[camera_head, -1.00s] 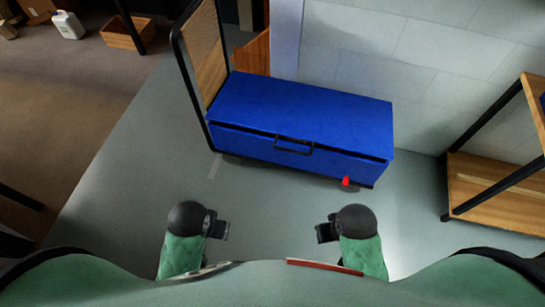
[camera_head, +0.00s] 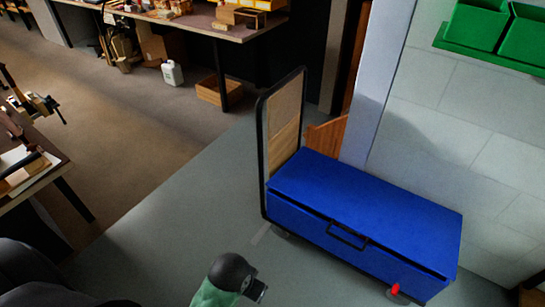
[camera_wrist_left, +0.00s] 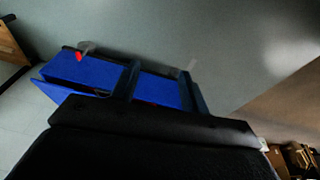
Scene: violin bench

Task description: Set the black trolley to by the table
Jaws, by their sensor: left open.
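The black trolley (camera_head: 262,165) stands on the grey floor beside the pale wall, its black-framed, wood-panelled handle upright at the left. A long blue box (camera_head: 365,205) with a black pull lies on its deck and hides most of it. A red part shows at its near right wheel. My left gripper (camera_head: 259,290) is low in the head view, apart from the trolley. In the left wrist view its fingers (camera_wrist_left: 161,70) are open and empty, with the box beyond them. A dark-topped table (camera_head: 180,27) stands at the back; another table (camera_head: 50,180) is at the left.
A white jug (camera_head: 172,73) and an open wooden crate (camera_head: 213,90) stand on the floor by the back table. A pale pillar (camera_head: 390,85) rises behind the trolley. Green bins (camera_head: 478,25) hang at the upper right. The floor left of the trolley is clear.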

